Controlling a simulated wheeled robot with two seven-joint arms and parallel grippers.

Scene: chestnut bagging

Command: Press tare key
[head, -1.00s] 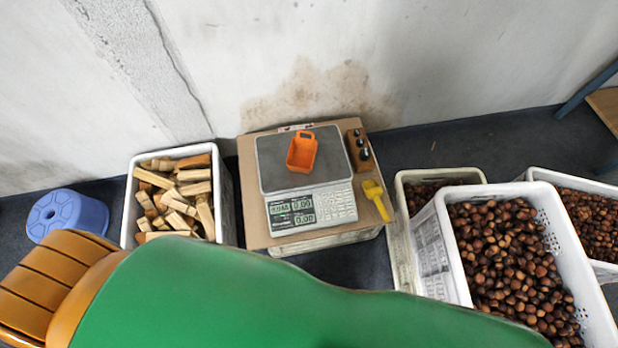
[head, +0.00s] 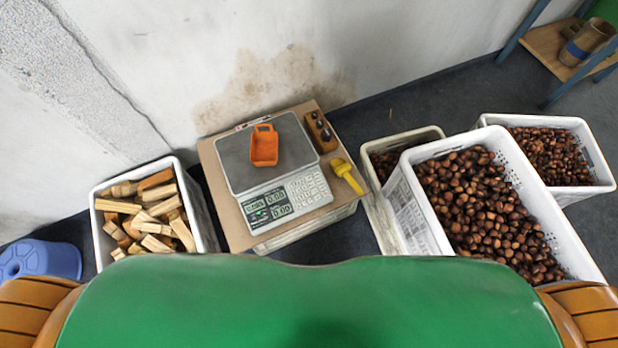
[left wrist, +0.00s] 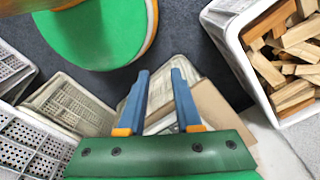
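In the head view a grey electronic scale (head: 247,199) sits on a cardboard sheet. Its lit display (head: 268,208) is at the front left, and its keypad (head: 305,188) is to the right. The key labels are too small to read, so I cannot pick out the tare key. An orange tray (head: 264,147) rests on the weighing plate. My left gripper (left wrist: 160,72) shows in the left wrist view, with its two blue fingers apart and nothing visible held. It is away from the keypad. My right gripper is not in view.
A yellow scoop (head: 347,177) and a wooden weight block (head: 320,131) lie right of the scale. A crate of wood blocks (head: 205,222) stands left, beside a blue stool (head: 40,260). White crates of chestnuts (head: 420,222) stand right. A wall is behind.

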